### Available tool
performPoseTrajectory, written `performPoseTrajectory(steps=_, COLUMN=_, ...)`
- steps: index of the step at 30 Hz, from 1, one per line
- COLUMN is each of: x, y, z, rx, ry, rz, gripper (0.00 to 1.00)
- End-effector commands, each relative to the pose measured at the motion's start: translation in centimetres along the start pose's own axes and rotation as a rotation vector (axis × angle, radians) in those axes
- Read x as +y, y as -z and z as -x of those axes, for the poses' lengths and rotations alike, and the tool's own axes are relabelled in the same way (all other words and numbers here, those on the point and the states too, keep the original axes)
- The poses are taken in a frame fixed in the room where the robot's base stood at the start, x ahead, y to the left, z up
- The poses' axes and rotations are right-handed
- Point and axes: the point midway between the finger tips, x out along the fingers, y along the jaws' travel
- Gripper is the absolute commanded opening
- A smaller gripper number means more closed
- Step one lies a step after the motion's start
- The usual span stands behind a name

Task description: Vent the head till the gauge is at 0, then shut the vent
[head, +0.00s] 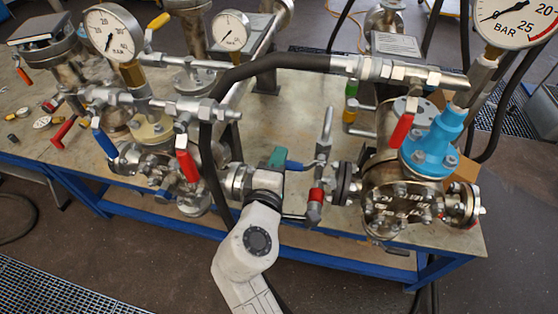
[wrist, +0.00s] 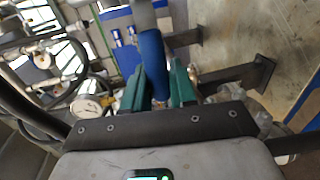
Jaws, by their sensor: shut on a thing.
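My gripper (head: 282,158) has teal fingers and is shut on a blue lever handle (head: 297,166) in front of the right-hand vessel. In the wrist view the blue handle (wrist: 152,62) stands between the two teal fingers (wrist: 158,85). The valve under the handle is partly hidden by my arm. The right vessel (head: 400,195) has a blue fitting (head: 432,145) on top. A large gauge (head: 515,20) at the top right, marked BAR, is cut off by the frame; its needle points lower left, near the low end of the scale.
A red handle (head: 402,122) stands beside the blue fitting, and another red handle (head: 187,160) is on the left vessel. Two more gauges (head: 112,32) (head: 231,31) stand at left. A black hose (head: 270,63) arches above my gripper. The bench (head: 300,100) has bare surface behind it.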

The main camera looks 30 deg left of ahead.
Motion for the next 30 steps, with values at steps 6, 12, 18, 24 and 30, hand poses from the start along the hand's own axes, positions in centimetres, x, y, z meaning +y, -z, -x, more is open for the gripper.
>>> performPoseTrajectory(steps=6, x=-0.3, y=0.1, z=0.0, rx=0.000, ry=0.006, rz=0.004, gripper=0.29)
performPoseTrajectory(steps=12, x=-0.2, y=0.0, z=0.0, rx=0.000, ry=0.004, rz=0.002, gripper=0.45)
performPoseTrajectory(steps=18, x=-0.2, y=0.0, z=0.1, rx=0.000, ry=0.003, rz=0.001, gripper=0.45)
performPoseTrajectory(steps=24, x=-0.3, y=0.1, z=1.8, rx=0.003, ry=0.003, rz=-0.001, gripper=0.45)
performPoseTrajectory(steps=30, x=-0.4, y=0.1, z=5.7, rx=0.003, ry=0.004, rz=-0.001, gripper=0.45)
